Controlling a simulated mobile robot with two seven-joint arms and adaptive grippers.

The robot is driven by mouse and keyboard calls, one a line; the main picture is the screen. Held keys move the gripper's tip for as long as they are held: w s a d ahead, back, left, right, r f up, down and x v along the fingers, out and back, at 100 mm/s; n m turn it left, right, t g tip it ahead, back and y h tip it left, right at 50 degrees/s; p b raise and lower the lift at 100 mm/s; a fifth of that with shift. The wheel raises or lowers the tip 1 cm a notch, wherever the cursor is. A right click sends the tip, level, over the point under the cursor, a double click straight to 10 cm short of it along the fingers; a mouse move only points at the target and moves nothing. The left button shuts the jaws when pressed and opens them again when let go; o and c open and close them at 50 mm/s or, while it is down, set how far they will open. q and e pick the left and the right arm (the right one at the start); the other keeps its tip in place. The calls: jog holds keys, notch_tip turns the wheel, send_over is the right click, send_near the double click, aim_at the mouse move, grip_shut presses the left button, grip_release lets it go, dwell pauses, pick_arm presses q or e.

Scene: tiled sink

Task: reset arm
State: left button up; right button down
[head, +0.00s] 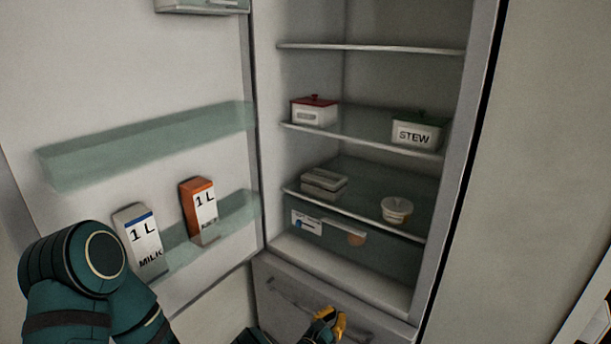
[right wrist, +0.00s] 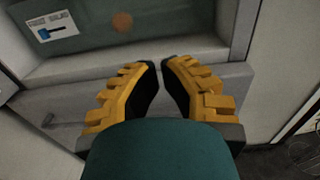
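My right gripper (head: 330,322) shows yellow and black at the bottom of the head view, in front of the fridge's lower drawer (head: 290,312). In the right wrist view its two fingers (right wrist: 161,65) converge until their tips almost meet, with nothing seen between them. The drawer front (right wrist: 70,105) lies behind the fingers there; contact cannot be told. A teal link of my left arm fills the lower left of the head view; the left gripper is not seen.
The fridge door (head: 120,70) stands open at left, with a milk carton (head: 142,240) and an orange carton (head: 200,211) on its low shelf. Fridge shelves hold a red-lidded box (head: 314,112), a stew pot (head: 416,130) and a small tub (head: 397,210).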

jog(key=s+d+f+m+g, duration=0.7)
jog(key=s+d+f+g, duration=0.2)
jog(key=s+d, duration=0.1)
jog(key=s+d+f+m+g+y, duration=0.1)
jog(key=s+f+m+g+y, duration=0.25)
jog(key=s+g, duration=0.45)
jog(key=s+a+m+y, duration=0.7)
jog(key=s+m, duration=0.3)
jog(key=s, duration=0.2)
notch_tip(320, 180, up, 8)
jog(key=a+m+t+y, duration=0.2)
jog(key=m+t+y, duration=0.2)
jog(key=m, duration=0.6)
jog(key=shift+w, duration=0.15)
jog(key=shift+a+r, duration=0.1)
